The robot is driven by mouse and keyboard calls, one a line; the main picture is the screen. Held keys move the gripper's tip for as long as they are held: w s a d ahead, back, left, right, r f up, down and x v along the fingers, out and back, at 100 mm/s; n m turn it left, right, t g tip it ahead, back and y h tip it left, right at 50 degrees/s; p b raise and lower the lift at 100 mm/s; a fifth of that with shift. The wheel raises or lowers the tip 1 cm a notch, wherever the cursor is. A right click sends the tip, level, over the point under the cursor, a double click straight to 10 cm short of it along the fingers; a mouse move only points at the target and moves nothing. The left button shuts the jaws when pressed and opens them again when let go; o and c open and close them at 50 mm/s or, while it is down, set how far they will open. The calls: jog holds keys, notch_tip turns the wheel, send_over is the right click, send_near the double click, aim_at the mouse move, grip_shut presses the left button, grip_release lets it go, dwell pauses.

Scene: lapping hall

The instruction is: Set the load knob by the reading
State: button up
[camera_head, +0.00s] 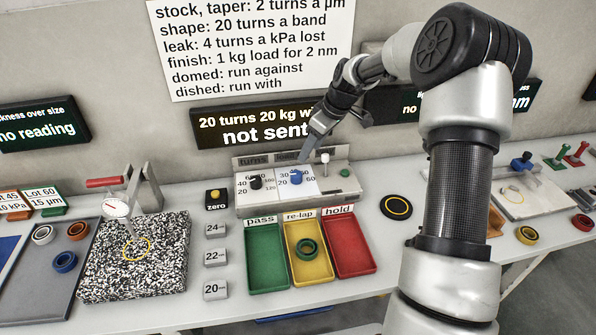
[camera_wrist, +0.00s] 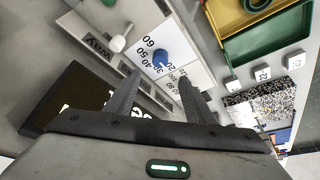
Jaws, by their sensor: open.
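The blue load knob (camera_head: 296,177) stands on the right half of a two-dial control box (camera_head: 330,197), over printed numbers. The wrist view shows the blue knob (camera_wrist: 161,58) ahead, between the lines of my fingers. I cannot tell its exact setting. My gripper (camera_head: 320,140) is open and empty, above and behind the box, apart from the knob; its fingers show in the wrist view (camera_wrist: 160,82). A black turns knob (camera_head: 255,182) sits left of the blue one. The display (camera_head: 255,125) reads "20 turns 20 kg" and "not sent", its right end hidden.
A white-tipped lever (camera_head: 325,160) stands right of the blue knob. A wall sign (camera_head: 250,40) lists rules, including "finish: 1 kg load for 2 nm". Green, yellow (camera_head: 322,262) and red trays lie in front; the yellow holds a green ring. Another display (camera_head: 395,103) is partly hidden by my arm.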

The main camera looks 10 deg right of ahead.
aim_at(297, 174)
jog(key=x, duration=1.2)
jog(key=shift+f, duration=0.1)
jog(key=c, duration=1.1)
